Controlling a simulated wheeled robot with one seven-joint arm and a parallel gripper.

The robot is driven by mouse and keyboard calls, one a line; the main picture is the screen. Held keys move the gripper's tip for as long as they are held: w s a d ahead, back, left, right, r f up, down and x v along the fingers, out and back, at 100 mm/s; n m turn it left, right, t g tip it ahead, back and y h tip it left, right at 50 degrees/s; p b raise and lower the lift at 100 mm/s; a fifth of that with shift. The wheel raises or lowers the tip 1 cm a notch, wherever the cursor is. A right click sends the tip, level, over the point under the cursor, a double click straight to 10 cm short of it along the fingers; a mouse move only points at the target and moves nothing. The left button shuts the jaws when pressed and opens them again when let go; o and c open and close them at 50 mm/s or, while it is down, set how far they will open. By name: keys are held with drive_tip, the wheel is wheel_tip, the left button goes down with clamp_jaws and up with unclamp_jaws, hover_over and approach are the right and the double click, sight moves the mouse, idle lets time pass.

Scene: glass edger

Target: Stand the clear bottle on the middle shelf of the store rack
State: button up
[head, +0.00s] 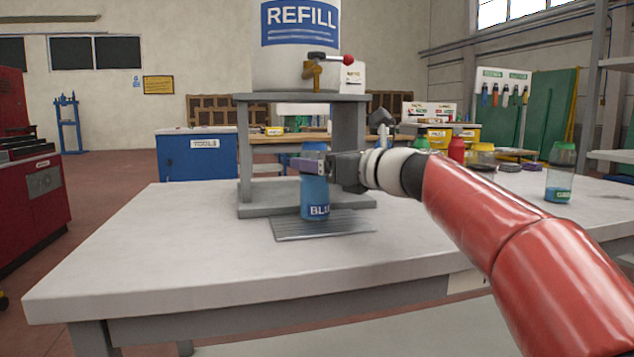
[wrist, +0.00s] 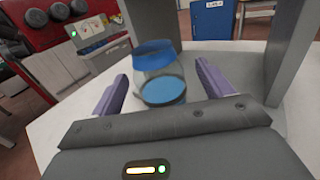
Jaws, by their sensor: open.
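A bottle with blue in it (head: 315,197) stands upright on the ridged drip tray (head: 335,231) under the refill tank; its label reads "BLU", the rest hidden. In the wrist view a see-through bottle with blue parts (wrist: 146,73) is between my open gripper's (wrist: 162,88) purple fingers, with gaps on both sides. In the head view my gripper (head: 308,164) is at its upper part. Grey shelves (head: 610,156) show at the right edge; I cannot tell whether they are the store rack.
The refill tank (head: 297,60) with a red-knobbed tap (head: 347,60) sits on a grey stand (head: 244,160) above the bottle. A clear container with blue liquid (head: 558,185) and a red bottle (head: 456,150) stand at the right. The table's front left (head: 150,250) is clear.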

drive_tip(key=x, duration=0.3)
drive_tip(key=shift+w+a+f, duration=0.1)
drive_tip(key=shift+w+a, duration=0.05)
drive_tip(key=shift+a, duration=0.1)
drive_tip(key=shift+p, duration=0.3)
drive_tip(key=c, duration=1.3)
